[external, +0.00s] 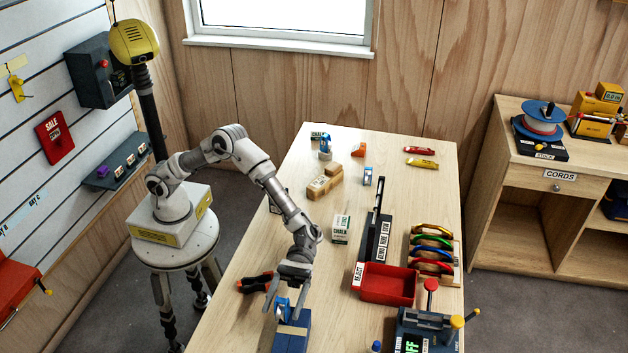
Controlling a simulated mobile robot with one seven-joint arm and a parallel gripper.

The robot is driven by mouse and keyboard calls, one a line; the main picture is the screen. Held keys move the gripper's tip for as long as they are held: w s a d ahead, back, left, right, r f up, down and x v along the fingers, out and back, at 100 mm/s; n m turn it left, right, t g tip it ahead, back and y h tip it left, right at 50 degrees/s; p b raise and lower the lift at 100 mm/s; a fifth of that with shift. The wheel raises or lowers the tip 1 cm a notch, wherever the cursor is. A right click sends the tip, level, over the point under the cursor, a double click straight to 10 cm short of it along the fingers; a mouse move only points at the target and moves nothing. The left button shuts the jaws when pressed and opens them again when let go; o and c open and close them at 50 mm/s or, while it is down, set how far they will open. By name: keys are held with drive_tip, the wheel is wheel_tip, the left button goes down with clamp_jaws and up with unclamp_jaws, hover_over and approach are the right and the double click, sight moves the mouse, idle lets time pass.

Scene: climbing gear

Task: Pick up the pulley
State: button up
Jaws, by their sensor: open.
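My gripper (285,305) is low over the near left part of the table, pointing down, with its fingers apart. A small blue-and-white piece (282,309), which may be the pulley, shows between or just behind the fingers. It is at a blue block (292,334) near the front of the table. I cannot tell whether the fingers touch it. Other small pieces that could be a pulley stand farther back: a blue one (325,143), an orange one (358,150) and a blue-and-white one (367,176).
A red tray (388,286), a black upright device (376,235) and a rack of coloured curved pieces (432,250) stand to the right. A white-and-green box (341,229) and tan blocks (325,182) are farther back.

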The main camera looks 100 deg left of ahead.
clamp_jaws()
idle(0.3)
drive_tip(key=shift+r, duration=0.1)
drive_tip(key=shift+r, duration=0.65)
wheel_tip(320, 180, up, 3)
drive_tip(key=shift+f+p, duration=0.1)
drive_tip(key=shift+p, duration=0.5)
drive_tip(key=s+d+r, duration=0.5)
drive_tip(key=s+r, duration=0.1)
drive_tip(key=s, duration=0.4)
drive_tip(key=n+t+y+b, duration=0.1)
drive_tip(key=n+t+b, duration=0.25)
drive_tip(key=t, duration=0.35)
hover_over(291, 328)
drive_tip(key=shift+n, duration=0.45)
wheel_tip(291, 328, down, 6)
drive_tip(key=shift+w, duration=0.1)
drive_tip(key=shift+f+b, duration=0.3)
drive_tip(key=shift+f, duration=1.7)
